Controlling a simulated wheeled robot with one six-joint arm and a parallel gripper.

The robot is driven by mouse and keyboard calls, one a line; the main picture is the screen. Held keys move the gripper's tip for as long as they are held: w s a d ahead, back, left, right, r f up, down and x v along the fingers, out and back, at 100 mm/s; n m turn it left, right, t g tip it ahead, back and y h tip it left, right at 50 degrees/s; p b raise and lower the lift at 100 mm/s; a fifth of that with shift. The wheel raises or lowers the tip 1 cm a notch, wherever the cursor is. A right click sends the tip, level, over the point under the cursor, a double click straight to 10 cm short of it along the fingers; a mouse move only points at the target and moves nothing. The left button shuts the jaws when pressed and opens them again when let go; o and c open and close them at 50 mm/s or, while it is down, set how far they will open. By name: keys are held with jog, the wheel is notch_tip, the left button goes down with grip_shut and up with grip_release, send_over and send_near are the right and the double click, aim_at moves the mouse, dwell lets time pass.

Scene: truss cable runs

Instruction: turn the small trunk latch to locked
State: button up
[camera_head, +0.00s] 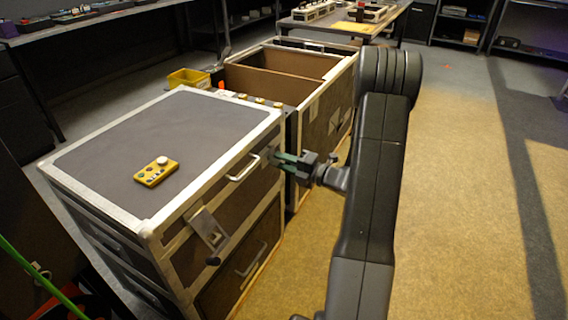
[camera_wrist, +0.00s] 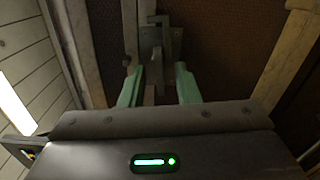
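A trunk with a grey closed lid and pale edging (camera_head: 165,130) stands at the left in the head view. My gripper (camera_head: 280,160) is at the far end of its front face. A metal latch (camera_wrist: 158,42) shows in the wrist view just beyond my gripper's green fingertips (camera_wrist: 159,78). The fingers are apart, with the latch's lower end near the gap between them; I cannot tell whether they touch it. The latch's lock position is unclear. A second latch plate with a dark knob (camera_head: 208,230) is at the near end of the same face.
An open trunk (camera_head: 315,90) stands behind the closed one. A yellow handheld box (camera_head: 156,171) lies on the closed lid. A metal handle (camera_head: 243,168) sticks out beside my gripper. A yellow bin (camera_head: 189,78) is behind. The tan floor (camera_head: 465,200) at right is clear.

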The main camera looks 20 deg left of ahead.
grip_shut()
jog(key=n, duration=0.5)
jog(key=shift+n+p, duration=0.3)
jog(key=n+b, duration=0.4)
jog(key=n, duration=0.6)
jog(key=shift+f+n, duration=0.1)
jog(key=shift+n, duration=0.3)
dwell(0.4)
